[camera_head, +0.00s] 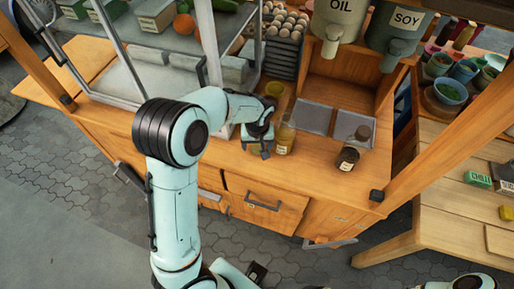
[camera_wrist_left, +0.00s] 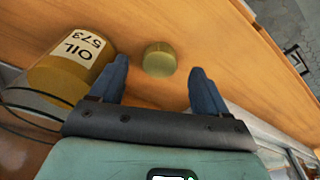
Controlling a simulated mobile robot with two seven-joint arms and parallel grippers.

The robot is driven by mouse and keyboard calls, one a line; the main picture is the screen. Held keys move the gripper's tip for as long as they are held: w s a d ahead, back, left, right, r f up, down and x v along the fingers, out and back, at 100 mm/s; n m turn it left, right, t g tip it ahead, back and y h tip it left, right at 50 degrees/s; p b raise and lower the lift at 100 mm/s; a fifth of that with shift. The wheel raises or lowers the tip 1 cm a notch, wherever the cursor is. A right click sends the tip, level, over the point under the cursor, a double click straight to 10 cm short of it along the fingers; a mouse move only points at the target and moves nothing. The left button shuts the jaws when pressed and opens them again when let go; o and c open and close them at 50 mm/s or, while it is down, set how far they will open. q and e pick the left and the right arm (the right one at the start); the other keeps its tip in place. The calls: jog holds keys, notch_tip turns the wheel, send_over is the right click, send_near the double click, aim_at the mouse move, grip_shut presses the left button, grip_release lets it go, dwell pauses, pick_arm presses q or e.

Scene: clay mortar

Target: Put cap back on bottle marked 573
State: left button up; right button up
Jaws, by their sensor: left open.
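The bottle marked OIL 573 (camera_wrist_left: 75,65) has a yellow-brown body and a white label. It shows at the left of the left wrist view, beside a finger. In the head view this bottle (camera_head: 285,138) stands on the wooden counter, just right of my left gripper (camera_head: 258,150). A short olive-yellow round cap (camera_wrist_left: 159,60) rests on the counter in the left wrist view. My left gripper (camera_wrist_left: 160,85) is open and empty, and the cap appears between and a little beyond its blue fingertips. In the head view I cannot make out the cap near the gripper.
A dark bottle with a white label (camera_head: 348,158) stands to the right on the counter (camera_head: 318,168). Grey trays (camera_head: 313,117) lie behind. OIL (camera_head: 340,20) and SOY (camera_head: 397,35) dispensers hang above. A glass-and-metal case (camera_head: 175,70) stands left of the gripper.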

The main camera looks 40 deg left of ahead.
aim_at(257, 148)
pick_arm(q)
jog(key=shift+w+a+f, duration=0.1)
jog(key=shift+f, duration=0.5)
jog(key=shift+w+a+f, duration=0.1)
jog(key=shift+f, duration=0.5)
jog(key=shift+d, duration=0.1)
jog(key=c, duration=1.1)
jog(key=shift+o, duration=0.2)
jog(key=shift+r, duration=0.15)
notch_tip(257, 148, up, 20)
jog(key=shift+f+p, duration=0.1)
jog(key=shift+p, duration=0.85)
pick_arm(e)
jog(key=w+r, duration=0.1)
jog(key=r, duration=0.1)
jog(key=shift+w+r, duration=0.3)
jog(key=shift+w, duration=0.05)
